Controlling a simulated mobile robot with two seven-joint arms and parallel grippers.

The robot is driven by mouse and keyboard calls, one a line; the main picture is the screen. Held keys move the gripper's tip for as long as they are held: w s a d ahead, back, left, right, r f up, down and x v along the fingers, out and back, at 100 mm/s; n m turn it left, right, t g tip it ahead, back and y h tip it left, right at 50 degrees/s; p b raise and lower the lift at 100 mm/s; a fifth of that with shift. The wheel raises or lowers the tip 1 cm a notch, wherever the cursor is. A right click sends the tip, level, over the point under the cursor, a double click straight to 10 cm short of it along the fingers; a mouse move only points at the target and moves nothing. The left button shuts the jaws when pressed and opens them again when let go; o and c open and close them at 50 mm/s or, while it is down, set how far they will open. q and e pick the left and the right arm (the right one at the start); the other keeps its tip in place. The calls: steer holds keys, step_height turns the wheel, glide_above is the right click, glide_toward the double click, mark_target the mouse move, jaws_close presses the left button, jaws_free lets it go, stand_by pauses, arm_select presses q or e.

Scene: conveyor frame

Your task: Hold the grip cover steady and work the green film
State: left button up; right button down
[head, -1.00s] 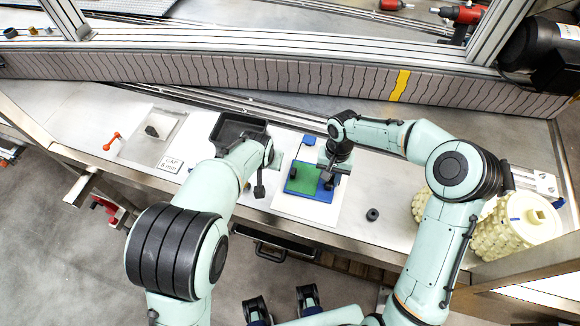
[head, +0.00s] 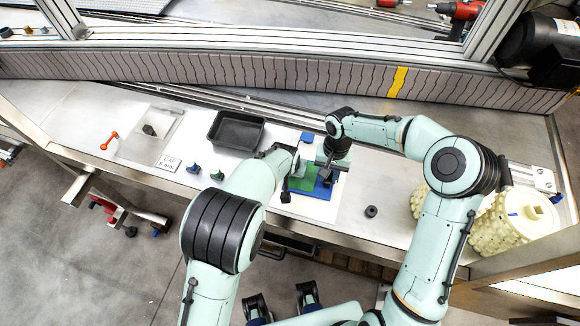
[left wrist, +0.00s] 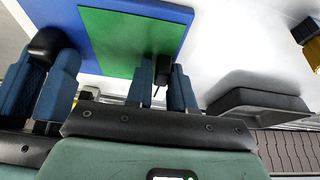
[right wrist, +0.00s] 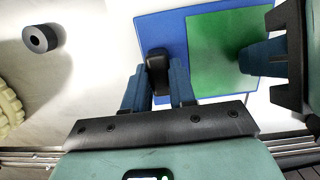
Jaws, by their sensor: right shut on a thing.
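A flat blue plate (right wrist: 160,24), which I take to be the grip cover, lies on a white sheet on the bench. The green film (right wrist: 222,45) lies flat over part of it. My right gripper (head: 325,180) is shut at the plate's edge, its dark tip (right wrist: 158,72) against the blue border in the right wrist view. My left gripper (left wrist: 160,82) is low at an edge of the green film (left wrist: 135,40). The film's edge is partly hidden behind its fingers, and I cannot tell if they pinch it.
An empty black tray (head: 236,132) stands left of the sheet. A black ring (head: 371,211) lies to the right, before cream knobbly rolls (head: 520,225). A grey conveyor belt (head: 250,70) runs along the back.

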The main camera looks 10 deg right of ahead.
arm_select(q)
steer(key=shift+s+a, duration=0.1)
jaws_close()
steer(key=shift+r, duration=1)
steer(key=shift+r, duration=2.5)
arm_select(e)
steer(key=c, duration=0.8)
jaws_free()
steer(key=shift+c, duration=0.2)
